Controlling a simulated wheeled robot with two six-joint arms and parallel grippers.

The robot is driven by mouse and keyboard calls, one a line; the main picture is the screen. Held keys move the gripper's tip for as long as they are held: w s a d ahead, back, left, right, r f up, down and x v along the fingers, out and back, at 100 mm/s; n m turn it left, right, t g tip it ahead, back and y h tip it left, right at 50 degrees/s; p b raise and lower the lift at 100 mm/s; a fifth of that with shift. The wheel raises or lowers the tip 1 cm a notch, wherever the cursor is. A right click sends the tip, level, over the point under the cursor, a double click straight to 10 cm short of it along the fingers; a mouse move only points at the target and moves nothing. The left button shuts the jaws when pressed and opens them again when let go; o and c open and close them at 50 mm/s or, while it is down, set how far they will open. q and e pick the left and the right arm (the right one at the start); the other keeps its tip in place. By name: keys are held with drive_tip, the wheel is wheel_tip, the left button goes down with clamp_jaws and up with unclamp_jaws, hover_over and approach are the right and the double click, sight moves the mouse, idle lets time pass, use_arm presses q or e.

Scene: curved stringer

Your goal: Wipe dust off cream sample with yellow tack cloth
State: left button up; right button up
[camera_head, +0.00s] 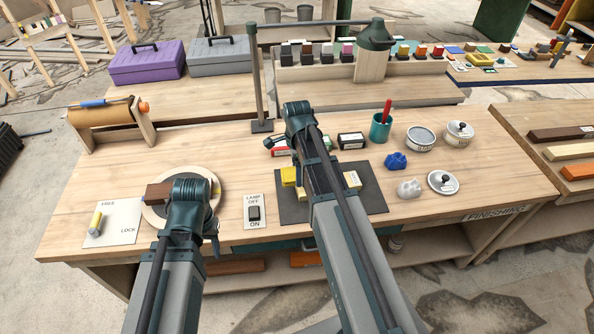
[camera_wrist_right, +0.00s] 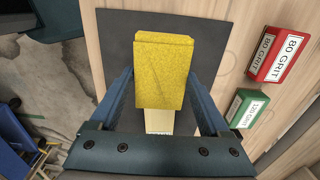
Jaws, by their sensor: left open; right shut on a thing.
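The yellow tack cloth (camera_head: 288,176), a folded block-like pad, is held between the fingers of my right gripper (camera_wrist_right: 162,88). In the right wrist view the cloth (camera_wrist_right: 163,72) covers part of the cream sample (camera_wrist_right: 159,122). The cream sample (camera_head: 352,180) lies on the dark mat (camera_head: 374,199), its middle hidden by my right arm in the head view. I cannot tell whether cloth and sample touch, and no dust can be made out. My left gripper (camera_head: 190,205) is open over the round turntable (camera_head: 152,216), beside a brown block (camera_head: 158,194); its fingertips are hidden.
Grit boxes (camera_head: 351,140) stand behind the mat. A teal cup (camera_head: 380,127), blue cloth (camera_head: 396,160), white cloth (camera_head: 409,188) and tins (camera_head: 443,182) are at right. A lamp post (camera_head: 257,85) stands behind my arms. A lamp switch (camera_head: 254,213) sits between turntable and mat.

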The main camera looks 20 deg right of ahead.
use_arm(q)
drive_tip(key=shift+r, duration=0.5)
use_arm(e)
drive_tip(key=shift+r, duration=0.5)
wheel_tip(320, 180, up, 3)
drive_tip(key=p, duration=0.3)
drive_tip(key=shift+r, duration=0.1)
use_arm(q)
wheel_tip(320, 180, up, 3)
